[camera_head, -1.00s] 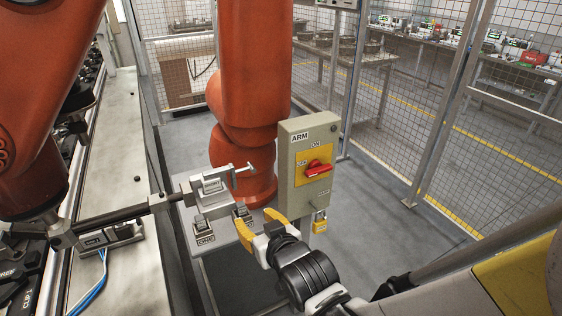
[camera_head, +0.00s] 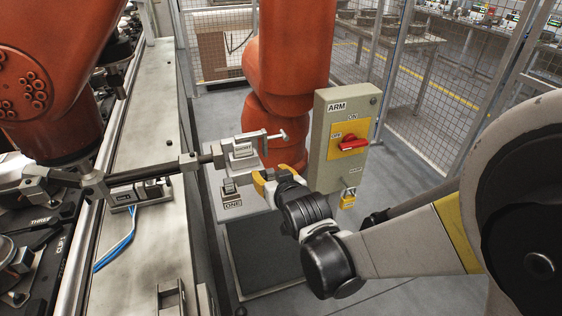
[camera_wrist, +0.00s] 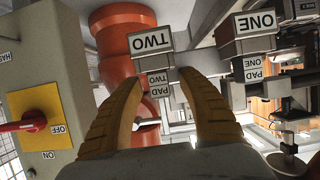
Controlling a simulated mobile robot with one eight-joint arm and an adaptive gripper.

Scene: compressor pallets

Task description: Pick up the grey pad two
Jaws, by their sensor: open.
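Grey pad two (camera_wrist: 157,92) is a small block labelled PAD TWO in the wrist view. It sits against a stand labelled TWO (camera_wrist: 152,42). My gripper (camera_wrist: 160,82) is open, with a yellow fingertip on either side of the pad in the picture; I cannot tell whether they touch it. In the head view my gripper (camera_head: 264,180) is over the stand area, and pad two is mostly hidden there. Pad one (camera_head: 229,187) sits to the left, by the ONE label; it also shows in the wrist view (camera_wrist: 250,68).
A clamp-like fixture (camera_head: 241,150) on a bar stands just behind my gripper. A grey ARM switch box (camera_head: 322,150) with a red handle is close on the right. An orange robot arm (camera_head: 283,60) rises behind. The grey floor (camera_head: 385,195) shows farther right.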

